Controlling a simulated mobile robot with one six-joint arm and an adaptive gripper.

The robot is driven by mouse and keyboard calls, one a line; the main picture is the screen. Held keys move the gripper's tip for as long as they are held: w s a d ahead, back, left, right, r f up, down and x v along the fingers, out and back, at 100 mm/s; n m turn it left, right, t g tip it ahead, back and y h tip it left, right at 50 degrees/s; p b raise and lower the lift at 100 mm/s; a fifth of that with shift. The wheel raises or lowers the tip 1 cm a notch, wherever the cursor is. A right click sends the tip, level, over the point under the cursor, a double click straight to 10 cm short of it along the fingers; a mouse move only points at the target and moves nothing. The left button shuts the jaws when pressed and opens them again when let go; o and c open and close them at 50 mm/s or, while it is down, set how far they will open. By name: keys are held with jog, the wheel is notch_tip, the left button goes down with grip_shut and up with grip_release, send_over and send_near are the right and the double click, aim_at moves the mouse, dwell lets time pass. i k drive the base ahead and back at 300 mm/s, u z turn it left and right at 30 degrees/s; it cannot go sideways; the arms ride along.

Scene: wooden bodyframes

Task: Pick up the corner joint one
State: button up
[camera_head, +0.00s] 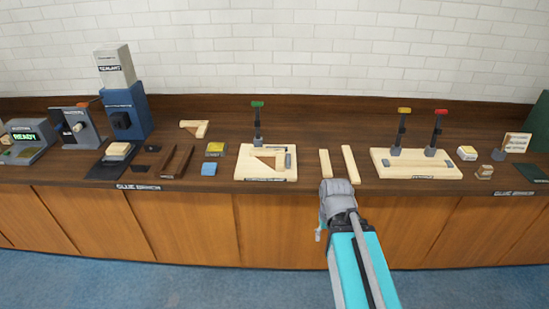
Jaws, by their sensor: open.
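A light L-shaped wooden corner piece (194,128) lies flat on the dark bench, towards the back left of centre. Another light wooden corner assembly (267,161) with a brown triangular part sits on a pale board with a green-topped clamp. I cannot read which one is corner joint one. My gripper (319,233) is open, at the bench's front edge right of centre. It is mostly hidden by my grey wrist, and its fingertips are not clear. It is apart from both corner pieces, which lie to its left and farther back.
Two light wooden strips (348,163) lie just beyond my wrist. A clamp board (385,171) with red and yellow handles is at right. Bare bench surrounds the back corner piece.

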aim_at(273, 158)
jog(key=z, duration=0.1)
jog(key=i, duration=1)
jog(key=u, duration=0.05)
